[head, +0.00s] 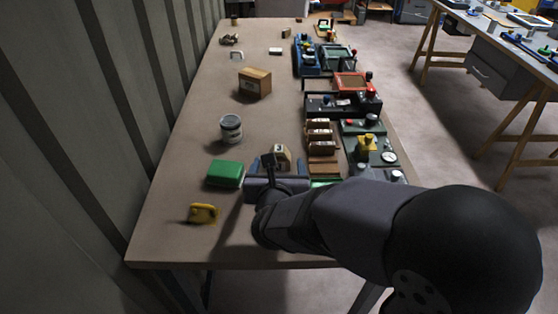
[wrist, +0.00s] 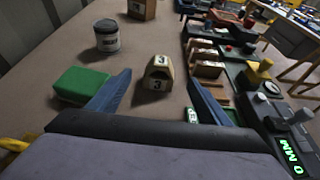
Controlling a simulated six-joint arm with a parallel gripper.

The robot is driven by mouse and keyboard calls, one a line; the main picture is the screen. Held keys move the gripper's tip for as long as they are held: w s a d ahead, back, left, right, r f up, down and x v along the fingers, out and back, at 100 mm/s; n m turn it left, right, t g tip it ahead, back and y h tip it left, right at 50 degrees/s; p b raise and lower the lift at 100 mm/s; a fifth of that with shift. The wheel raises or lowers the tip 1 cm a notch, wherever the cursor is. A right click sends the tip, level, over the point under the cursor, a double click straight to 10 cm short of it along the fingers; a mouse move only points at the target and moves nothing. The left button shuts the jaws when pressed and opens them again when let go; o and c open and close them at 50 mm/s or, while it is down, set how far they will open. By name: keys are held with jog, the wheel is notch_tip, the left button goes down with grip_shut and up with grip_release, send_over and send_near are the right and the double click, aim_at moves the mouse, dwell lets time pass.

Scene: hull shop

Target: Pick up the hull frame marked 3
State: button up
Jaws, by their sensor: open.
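The hull frame marked 3 (wrist: 157,75) is a small pale block with a rounded top and dark "3" labels. It stands on the table in the wrist view, ahead of and between my fingers. In the head view the same frame (head: 283,156) shows just beyond my gripper, partly hidden by it. My gripper (wrist: 159,97) is open and empty, its two blue fingers spread to either side. In the head view my gripper (head: 277,178) is low over the near part of the table. I cannot tell its exact height.
A green block (head: 225,174) lies left of my gripper, with a yellow object (head: 203,213) nearer. A grey can (head: 231,129) and a brown box (head: 255,83) stand farther back. Brown blocks in a rack (head: 320,136) and several devices (head: 368,145) line the right side.

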aim_at(279, 163)
notch_tip(279, 163, down, 2)
jog(key=shift+f, duration=0.25)
jog(key=shift+p+x, duration=0.45)
jog(key=shift+x, duration=3.25)
jog(key=shift+r, duration=0.1)
jog(key=c, duration=1.2)
